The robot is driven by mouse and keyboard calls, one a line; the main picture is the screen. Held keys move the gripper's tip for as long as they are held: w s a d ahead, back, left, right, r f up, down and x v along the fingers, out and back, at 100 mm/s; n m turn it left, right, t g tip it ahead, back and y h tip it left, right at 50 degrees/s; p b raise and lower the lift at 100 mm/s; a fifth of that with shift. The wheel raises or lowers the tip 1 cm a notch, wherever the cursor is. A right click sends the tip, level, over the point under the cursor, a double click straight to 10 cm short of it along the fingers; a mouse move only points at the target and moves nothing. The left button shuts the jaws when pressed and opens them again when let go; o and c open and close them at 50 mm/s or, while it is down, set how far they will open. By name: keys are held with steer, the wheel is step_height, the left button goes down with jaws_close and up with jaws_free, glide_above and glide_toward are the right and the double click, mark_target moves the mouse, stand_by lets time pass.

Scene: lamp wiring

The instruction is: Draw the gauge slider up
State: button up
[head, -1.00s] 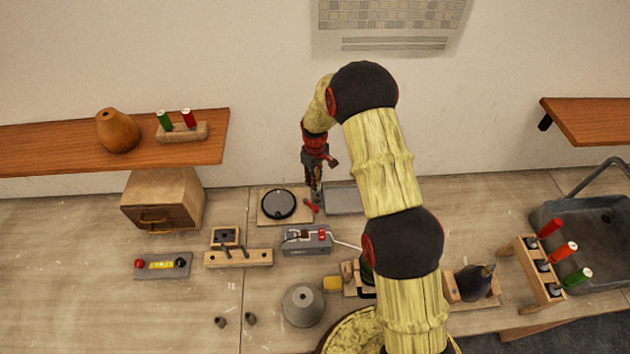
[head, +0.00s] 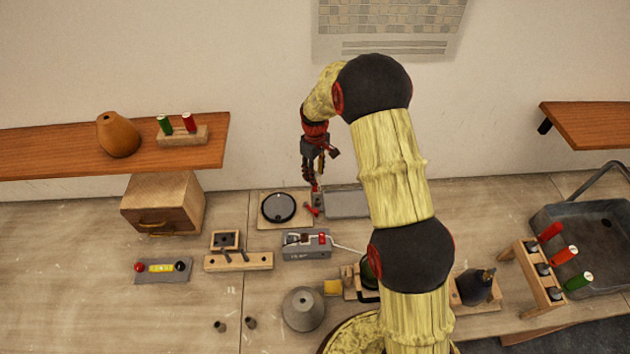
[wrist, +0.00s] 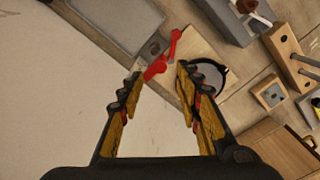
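A small grey upright piece (head: 318,198) stands beside the round dial, with a red part (head: 315,188) at its top that I take for the gauge slider. In the wrist view the red part (wrist: 155,68) shows just beyond and between the fingertips. My gripper (head: 314,177) is above it, pointing down. The fingers (wrist: 160,85) are apart with an empty gap between them. A second red piece (head: 311,209) lies lower, by the dial board; it also shows in the wrist view (wrist: 175,42). Whether a finger touches the slider cannot be told.
The black-rimmed dial (head: 279,207) sits on a wooden board to the left. A grey tray (head: 347,202) is close on the right. A grey switch box (head: 306,245) stands in front. The wall is close behind.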

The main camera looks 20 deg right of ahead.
step_height(320, 180, up, 6)
steer(key=shift+f, duration=0.25)
stand_by(0.5)
